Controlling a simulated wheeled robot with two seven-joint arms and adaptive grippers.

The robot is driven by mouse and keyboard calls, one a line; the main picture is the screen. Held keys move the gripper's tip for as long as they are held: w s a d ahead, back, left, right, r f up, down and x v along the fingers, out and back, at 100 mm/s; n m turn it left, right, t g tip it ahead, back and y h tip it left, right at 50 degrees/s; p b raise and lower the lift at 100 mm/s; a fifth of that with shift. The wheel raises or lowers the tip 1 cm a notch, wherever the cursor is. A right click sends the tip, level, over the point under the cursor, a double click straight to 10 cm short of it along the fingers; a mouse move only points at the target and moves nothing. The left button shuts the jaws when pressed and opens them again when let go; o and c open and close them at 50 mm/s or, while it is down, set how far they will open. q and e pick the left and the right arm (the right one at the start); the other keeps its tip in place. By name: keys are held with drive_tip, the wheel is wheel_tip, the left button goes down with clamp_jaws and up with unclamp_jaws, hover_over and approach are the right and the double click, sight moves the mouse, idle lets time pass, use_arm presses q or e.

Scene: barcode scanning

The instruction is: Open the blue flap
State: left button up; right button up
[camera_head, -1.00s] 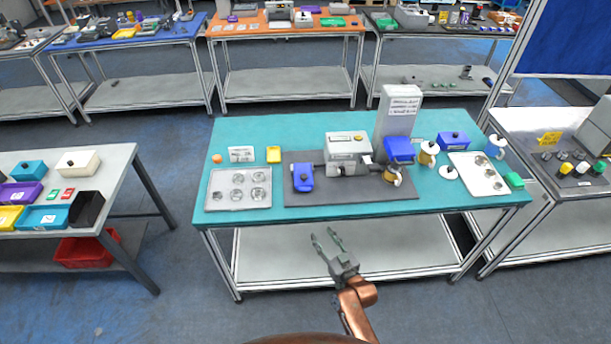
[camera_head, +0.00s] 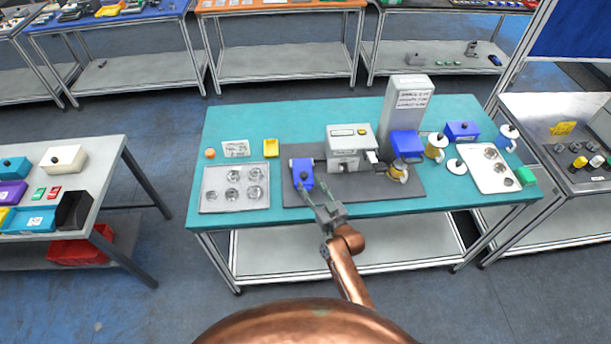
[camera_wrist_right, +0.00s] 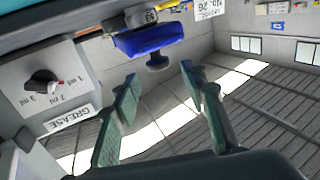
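A blue flap (camera_head: 302,175) with a small dark knob stands at the left end of the dark grey mat, beside the grey machine. My right gripper (camera_head: 312,187) is at the mat's front edge, just in front of the flap. In the right wrist view its two green fingers (camera_wrist_right: 158,76) are spread apart with nothing between them. The knob lies just beyond the gap between the fingertips. My left gripper is not in view.
The grey machine (camera_head: 348,142) stands right of the flap. In the wrist view a grey box with a black dial (camera_wrist_right: 42,84) and a GREASE label is on the left. A metal tray (camera_head: 208,203) lies left of the mat. Another blue part (camera_head: 406,144) is farther right.

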sight(306, 177)
drive_tip(key=x, duration=0.3)
drive_tip(key=shift+w+a+f, duration=0.1)
drive_tip(key=shift+w, duration=0.35)
drive_tip(key=c, duration=0.7)
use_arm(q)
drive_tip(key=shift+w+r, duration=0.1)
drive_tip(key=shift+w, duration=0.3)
use_arm(e)
clamp_jaws()
